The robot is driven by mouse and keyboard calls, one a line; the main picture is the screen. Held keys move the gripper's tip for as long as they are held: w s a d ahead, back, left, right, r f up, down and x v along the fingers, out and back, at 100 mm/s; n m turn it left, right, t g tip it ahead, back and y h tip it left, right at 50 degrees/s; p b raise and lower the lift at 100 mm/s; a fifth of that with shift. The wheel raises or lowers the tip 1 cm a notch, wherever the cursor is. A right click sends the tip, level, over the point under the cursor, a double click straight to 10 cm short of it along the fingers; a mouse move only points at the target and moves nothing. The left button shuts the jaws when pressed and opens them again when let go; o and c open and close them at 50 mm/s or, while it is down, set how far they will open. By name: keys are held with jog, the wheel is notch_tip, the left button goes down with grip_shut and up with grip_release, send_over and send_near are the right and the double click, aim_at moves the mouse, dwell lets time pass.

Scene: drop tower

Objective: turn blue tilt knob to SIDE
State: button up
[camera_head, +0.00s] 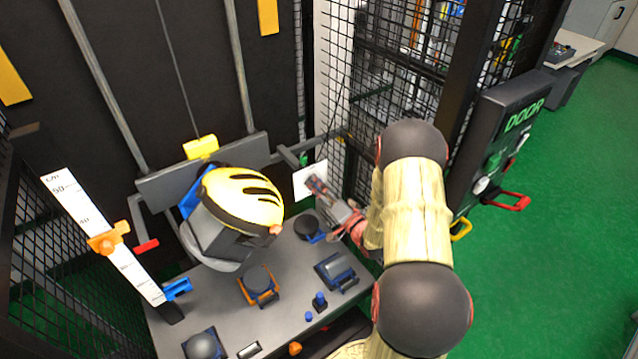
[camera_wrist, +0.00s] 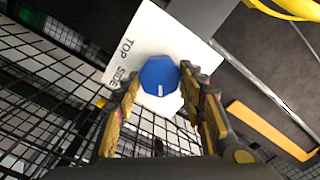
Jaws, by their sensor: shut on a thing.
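The blue tilt knob (camera_wrist: 157,72) sits on a white plate (camera_wrist: 185,28) marked TOP and SIDE along its left part in the wrist view. A short white pointer line on the knob points toward the bottom of that picture, away from both words. My gripper (camera_wrist: 161,78) is shut on the knob, one finger on each side. In the head view the white plate (camera_head: 303,182) stands beside the mesh, with my gripper (camera_head: 317,186) in front of it. The knob is hidden there by my fingers.
A helmeted headform (camera_head: 235,215) stands left of my gripper above a grey bench (camera_head: 225,292) with several controls. A black DOOR panel (camera_head: 508,125) stands further right, by open green floor (camera_head: 560,200).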

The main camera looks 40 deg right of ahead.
jog(key=shift+f+m+p, duration=0.2)
jog(key=shift+m+p, duration=1.95)
jog(key=shift+m, duration=2.05)
jog(key=shift+f+m+p, duration=0.15)
jog(key=shift+m+p, duration=2)
jog(key=shift+m, duration=2.05)
jog(key=o, duration=1.1)
jog(key=shift+o, duration=0.2)
jog(key=shift+s, duration=0.1)
jog(key=s, duration=1.1)
jog(key=shift+s+a, duration=0.35)
jog(key=shift+s, duration=0.05)
